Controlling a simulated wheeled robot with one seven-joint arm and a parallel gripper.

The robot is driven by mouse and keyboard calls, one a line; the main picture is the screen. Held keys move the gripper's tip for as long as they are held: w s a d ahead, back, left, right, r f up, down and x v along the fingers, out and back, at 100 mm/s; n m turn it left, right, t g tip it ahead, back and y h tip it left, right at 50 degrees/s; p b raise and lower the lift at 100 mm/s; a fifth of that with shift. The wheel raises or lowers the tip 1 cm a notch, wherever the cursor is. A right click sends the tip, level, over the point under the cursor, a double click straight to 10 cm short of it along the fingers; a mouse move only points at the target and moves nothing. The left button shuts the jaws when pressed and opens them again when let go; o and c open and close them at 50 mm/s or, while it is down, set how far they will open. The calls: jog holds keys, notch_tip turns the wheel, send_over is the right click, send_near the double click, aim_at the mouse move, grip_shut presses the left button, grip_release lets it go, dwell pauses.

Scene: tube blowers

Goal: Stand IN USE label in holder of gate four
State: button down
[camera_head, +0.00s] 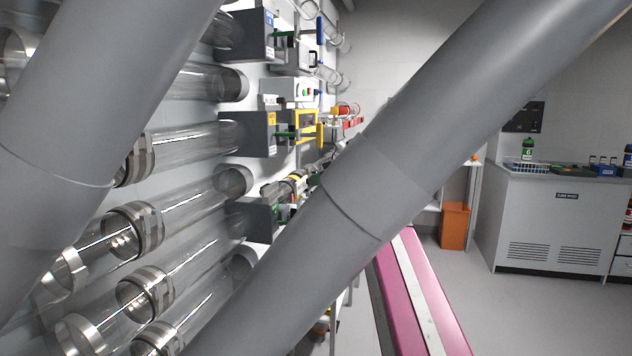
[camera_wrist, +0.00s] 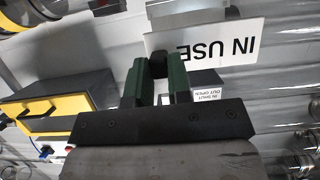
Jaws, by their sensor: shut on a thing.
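The white IN USE label (camera_wrist: 205,42) shows in the wrist view with its lettering upside down. My gripper (camera_wrist: 159,68), with dark green fingers, is shut on a dark part at the label's left end. The label sticks out to the right of the fingers. A small plate reading IN SHUT / OUT OPEN (camera_wrist: 207,95) shows beyond the right finger, below the label. I cannot make out the gate four holder or a gate number. In the head view my arm crosses the picture, and I cannot pick out the gripper or the label there.
Clear tubes (camera_head: 180,85) with metal collars line the wall at left. Grey gate boxes (camera_head: 252,135) stick out from it. A yellow-fronted box (camera_wrist: 60,108) is left of my gripper.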

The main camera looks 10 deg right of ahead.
jog(key=r+x, duration=0.1)
jog(key=x, duration=1)
jog(key=shift+w+a+r, duration=0.2)
jog(key=shift+a+r, duration=0.1)
dwell(0.7)
jog(key=shift+f, duration=0.25)
dwell(0.6)
jog(key=c, duration=1)
grip_release()
jog(key=v, duration=1)
jog(key=shift+s+d+r, duration=0.1)
jog(key=shift+s+d, duration=0.05)
jog(key=shift+d, duration=0.2)
